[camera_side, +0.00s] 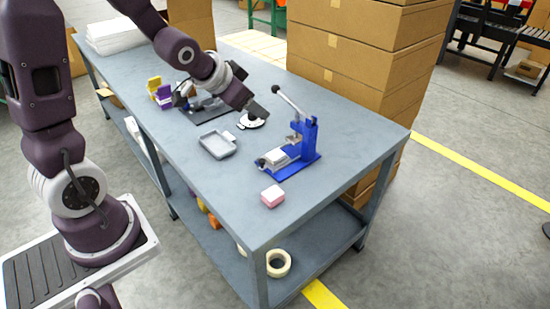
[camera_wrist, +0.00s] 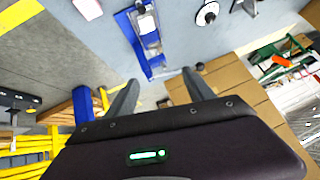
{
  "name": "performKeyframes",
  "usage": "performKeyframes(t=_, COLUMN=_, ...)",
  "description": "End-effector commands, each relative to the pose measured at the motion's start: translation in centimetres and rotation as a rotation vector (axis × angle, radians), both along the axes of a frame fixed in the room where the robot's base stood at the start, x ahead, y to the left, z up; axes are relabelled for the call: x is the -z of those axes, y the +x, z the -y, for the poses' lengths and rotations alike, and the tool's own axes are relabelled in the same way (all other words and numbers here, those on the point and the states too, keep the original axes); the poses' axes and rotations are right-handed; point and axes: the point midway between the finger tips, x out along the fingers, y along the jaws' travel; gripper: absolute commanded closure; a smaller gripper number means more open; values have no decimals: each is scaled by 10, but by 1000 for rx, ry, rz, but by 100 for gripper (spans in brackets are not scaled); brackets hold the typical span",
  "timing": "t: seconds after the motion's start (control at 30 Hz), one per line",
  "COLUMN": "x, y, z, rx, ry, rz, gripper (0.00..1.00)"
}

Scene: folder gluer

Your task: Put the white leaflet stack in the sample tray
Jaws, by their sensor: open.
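A pale white block, which looks like the white leaflet stack (camera_side: 279,157), lies on the low bed of a blue lever press; the white block also shows in the wrist view (camera_wrist: 147,25). The grey, shallow, rimmed sample tray (camera_side: 214,147) sits on the bench left of the press and looks empty. My gripper (camera_side: 254,113) is above the bench, behind the press and right of the tray. In the wrist view its two fingers (camera_wrist: 162,86) are spread, with nothing between them.
A blue press (camera_side: 307,140) has a raised lever. A pink block (camera_side: 272,196) lies near the front. A white disc (camera_side: 251,122) lies below my gripper. Yellow (camera_side: 154,85) and purple (camera_side: 164,97) pieces stand farther back. Cardboard boxes (camera_side: 345,55) rise behind the bench.

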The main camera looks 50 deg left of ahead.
Motion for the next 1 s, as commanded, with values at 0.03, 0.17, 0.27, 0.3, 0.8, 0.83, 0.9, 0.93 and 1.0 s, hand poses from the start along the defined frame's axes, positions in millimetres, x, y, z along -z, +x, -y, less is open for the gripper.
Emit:
performKeyframes(t=0.03, x=32, y=15, z=-14, rx=15, ry=-1, rz=8, gripper=38)
performKeyframes(t=0.17, x=103, y=42, z=-36, rx=81, ry=-29, rz=113, gripper=38)
performKeyframes(t=0.27, x=150, y=42, z=-42, rx=101, ry=-89, rz=213, gripper=38)
performKeyframes(t=0.3, x=165, y=38, z=-43, rx=99, ry=-117, rz=255, gripper=38)
performKeyframes(t=0.8, x=214, y=40, z=-37, rx=51, ry=-226, rz=446, gripper=38)
performKeyframes(t=0.83, x=216, y=45, z=-36, rx=51, ry=-226, rz=446, gripper=38)
performKeyframes(t=0.9, x=222, y=58, z=-32, rx=50, ry=-226, rz=446, gripper=38)
performKeyframes(t=0.93, x=224, y=63, z=-33, rx=50, ry=-224, rz=446, gripper=38)
performKeyframes(t=1.0, x=228, y=71, z=-33, rx=49, ry=-226, rz=445, gripper=38)
